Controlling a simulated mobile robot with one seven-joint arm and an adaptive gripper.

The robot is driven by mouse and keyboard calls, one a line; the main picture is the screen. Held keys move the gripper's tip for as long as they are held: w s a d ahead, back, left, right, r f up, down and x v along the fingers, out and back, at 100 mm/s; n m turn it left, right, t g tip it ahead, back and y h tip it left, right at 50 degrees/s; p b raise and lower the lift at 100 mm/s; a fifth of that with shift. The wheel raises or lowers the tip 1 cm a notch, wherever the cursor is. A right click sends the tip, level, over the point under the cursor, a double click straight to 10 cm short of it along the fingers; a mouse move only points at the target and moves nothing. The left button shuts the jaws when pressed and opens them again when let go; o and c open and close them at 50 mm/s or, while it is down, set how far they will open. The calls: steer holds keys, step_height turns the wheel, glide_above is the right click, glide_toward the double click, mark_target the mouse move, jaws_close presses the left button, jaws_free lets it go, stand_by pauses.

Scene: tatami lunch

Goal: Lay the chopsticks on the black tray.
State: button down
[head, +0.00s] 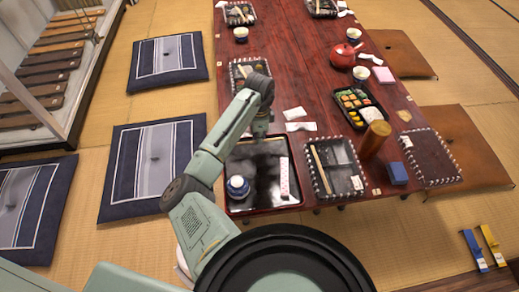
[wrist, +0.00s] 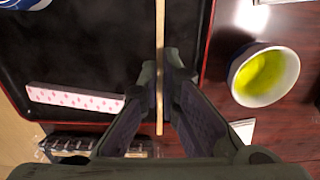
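The black tray (head: 262,157) with a red rim lies on the near left part of the low table. It also fills much of the wrist view (wrist: 90,60). The light wooden chopsticks (wrist: 160,25) run upright in the wrist view, between my gripper's fingertips (wrist: 161,78). My gripper looks shut on them, over the tray's side near its rim. I cannot tell how high they are above it. In the head view my arm hides most of the gripper, and I cannot make out the chopsticks there.
On the tray are a blue-and-white lidded vessel (head: 238,187) and a pink-dotted strip (head: 284,178). A cup of green tea (wrist: 262,75) stands just outside the tray rim. A braided-edge mat (head: 322,150), wooden cylinder (head: 374,139) and bento (head: 361,108) lie to the right.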

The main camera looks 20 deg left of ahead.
mark_target(259, 150)
steer(key=shift+f, duration=2.3)
steer(key=shift+f, duration=0.15)
steer(key=c, duration=1.8)
jaws_free()
